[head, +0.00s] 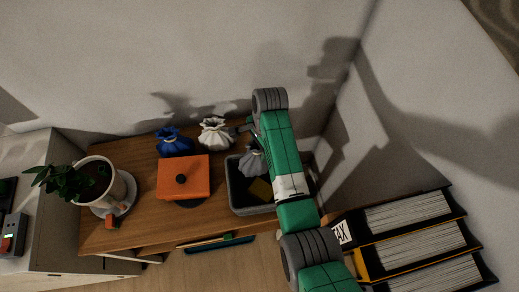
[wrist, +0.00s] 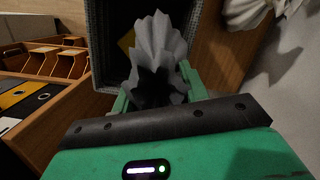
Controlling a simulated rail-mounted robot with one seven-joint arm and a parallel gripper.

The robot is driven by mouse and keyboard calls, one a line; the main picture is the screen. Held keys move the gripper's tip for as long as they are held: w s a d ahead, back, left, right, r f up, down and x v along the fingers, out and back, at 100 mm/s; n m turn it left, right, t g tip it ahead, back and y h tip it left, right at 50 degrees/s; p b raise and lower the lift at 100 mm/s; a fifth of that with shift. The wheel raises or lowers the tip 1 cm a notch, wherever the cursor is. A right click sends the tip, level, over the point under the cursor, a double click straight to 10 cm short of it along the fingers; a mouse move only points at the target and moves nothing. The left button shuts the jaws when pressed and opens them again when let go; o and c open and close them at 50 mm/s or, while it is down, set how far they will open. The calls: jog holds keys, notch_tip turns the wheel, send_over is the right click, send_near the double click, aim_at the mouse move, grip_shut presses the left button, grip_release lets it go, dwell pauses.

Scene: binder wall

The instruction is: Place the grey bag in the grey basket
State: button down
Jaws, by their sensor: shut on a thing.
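The grey bag (head: 253,161) has a pleated, ruffled top. It also shows in the wrist view (wrist: 160,45), between the green fingers of my gripper (wrist: 156,82), which is shut on it. The grey basket (head: 236,198) is an open rectangular bin on the wooden desk; its rim shows in the wrist view (wrist: 98,50). The bag is held over the basket's opening at its back side in the head view. I cannot tell how far its bottom is from the basket floor. My arm hides the basket's right part and most of the gripper in the head view.
A yellow item (head: 262,190) lies inside the basket. A white bag (head: 214,133) and a blue bag (head: 174,142) stand behind and left. An orange lidded box (head: 184,177) is left of the basket. A potted plant (head: 96,180) stands far left; binders (head: 410,232) are at right.

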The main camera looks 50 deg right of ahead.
jog(key=shift+s+f, duration=0.15)
jog(key=shift+f, duration=0.9)
jog(key=shift+f+b, duration=0.3)
jog(key=shift+f, duration=0.25)
jog(key=c, duration=0.7)
grip_release()
jog(key=shift+c, duration=0.2)
jog(key=shift+r, duration=0.1)
jog(key=r, duration=0.4)
jog(key=d+r, duration=0.1)
jog(key=r, duration=0.8)
jog(key=shift+s+d+p, duration=0.2)
jog(key=shift+d+p, duration=0.05)
jog(key=shift+p, duration=0.15)
